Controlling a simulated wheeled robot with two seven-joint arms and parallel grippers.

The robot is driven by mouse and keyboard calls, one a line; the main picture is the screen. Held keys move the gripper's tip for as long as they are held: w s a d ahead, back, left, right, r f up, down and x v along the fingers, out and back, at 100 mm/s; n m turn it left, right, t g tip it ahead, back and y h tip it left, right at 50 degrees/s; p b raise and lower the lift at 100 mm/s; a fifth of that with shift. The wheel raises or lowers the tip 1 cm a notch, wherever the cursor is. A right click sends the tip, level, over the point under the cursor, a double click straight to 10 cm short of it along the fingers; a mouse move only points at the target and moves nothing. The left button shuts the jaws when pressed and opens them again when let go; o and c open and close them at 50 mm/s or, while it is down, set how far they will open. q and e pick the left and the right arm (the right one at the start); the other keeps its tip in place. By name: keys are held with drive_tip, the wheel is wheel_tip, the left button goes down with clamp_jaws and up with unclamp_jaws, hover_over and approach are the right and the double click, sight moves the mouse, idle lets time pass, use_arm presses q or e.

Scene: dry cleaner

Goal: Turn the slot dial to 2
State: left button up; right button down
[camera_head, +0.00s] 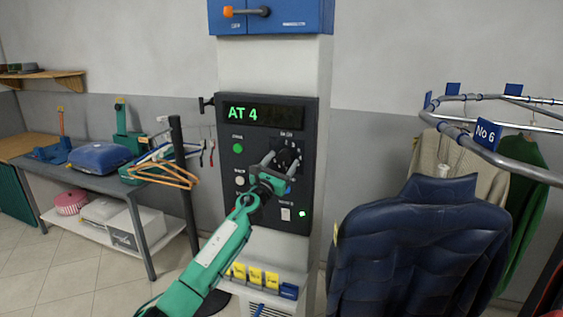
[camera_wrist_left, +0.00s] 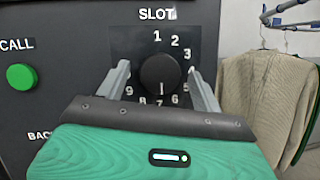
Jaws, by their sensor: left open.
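The slot dial (camera_wrist_left: 160,72) is a round black knob under the word SLOT, ringed by white numbers, with 1 at the top and 2 just right of it. A short white mark on its lower face points down toward 7. My left gripper (camera_wrist_left: 158,69) is open, with one finger on each side of the dial; I cannot tell whether they touch it. In the head view my left gripper (camera_head: 271,168) is at the panel and partly covers the dial (camera_head: 286,159). The display (camera_head: 262,115) reads AT 4 in green. My right gripper is out of view.
The dark control panel (camera_head: 226,200) has a green button (camera_head: 238,148) at left. A garment rail (camera_head: 530,171) tagged No 6 and a navy padded jacket (camera_head: 415,245) are close on the right. A grey table (camera_head: 140,190) and orange hangers (camera_head: 165,176) are at left.

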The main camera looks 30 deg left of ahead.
use_arm(q)
drive_tip(key=shift+w, duration=0.15)
drive_tip(key=c, duration=1)
drive_tip(key=shift+n, duration=0.4)
